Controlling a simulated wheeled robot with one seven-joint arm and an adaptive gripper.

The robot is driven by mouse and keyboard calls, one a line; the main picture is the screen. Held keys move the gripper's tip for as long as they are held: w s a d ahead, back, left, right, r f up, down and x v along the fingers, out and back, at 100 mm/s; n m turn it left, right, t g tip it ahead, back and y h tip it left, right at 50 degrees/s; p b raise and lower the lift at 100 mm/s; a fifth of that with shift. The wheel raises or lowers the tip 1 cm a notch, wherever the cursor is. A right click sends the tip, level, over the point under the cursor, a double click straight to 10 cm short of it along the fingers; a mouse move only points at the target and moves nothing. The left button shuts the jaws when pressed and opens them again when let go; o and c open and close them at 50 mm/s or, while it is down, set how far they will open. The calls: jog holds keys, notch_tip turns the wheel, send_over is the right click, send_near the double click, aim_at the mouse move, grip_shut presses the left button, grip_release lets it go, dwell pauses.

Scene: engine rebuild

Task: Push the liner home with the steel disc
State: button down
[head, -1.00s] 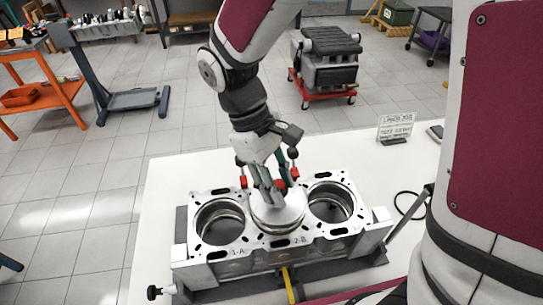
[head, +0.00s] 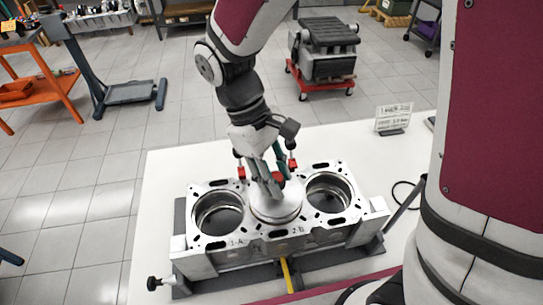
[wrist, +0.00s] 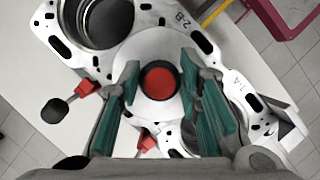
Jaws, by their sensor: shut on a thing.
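The steel disc (head: 279,207) is round and pale, with a red-topped dark knob (wrist: 160,82) at its centre in the wrist view. My gripper (head: 272,188), with green finger pads, comes down from above and is shut on the steel disc at its knob. The disc sits over the middle bore of the engine block (head: 232,260). The liner is mostly hidden under the disc; a narrow metal band (head: 276,222) shows below the disc's near edge. I cannot tell how deep the liner sits.
Open bores lie on both sides, left (head: 219,214) and right (head: 328,193). Red clamps (head: 292,164) stand on the block behind the disc. The block rests on a white table (head: 160,215). A small sign (head: 393,117) stands at the back right; a yellow strip (head: 287,275) lies in front.

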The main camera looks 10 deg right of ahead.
dwell(0.3)
jog(key=c, duration=1.1)
grip_release()
jog(key=v, duration=1.2)
jog(key=s+d+r+m+t+y, duration=0.1)
jog(key=s+d+m+t, duration=0.1)
jog(key=s+d+m, duration=0.1)
jog(key=s+d+r+m+t+y, duration=0.1)
jog(key=s+d+r+m+t, duration=0.1)
jog(key=d, duration=0.4)
jog(key=s+d+r+m+t+y, duration=0.1)
jog(key=s+d+r+m+t, duration=0.1)
jog(key=s+d+m+t, duration=0.2)
jog(key=shift+s+d+r, duration=0.1)
jog(key=shift+s+d, duration=0.5)
jog(key=shift+s, duration=0.2)
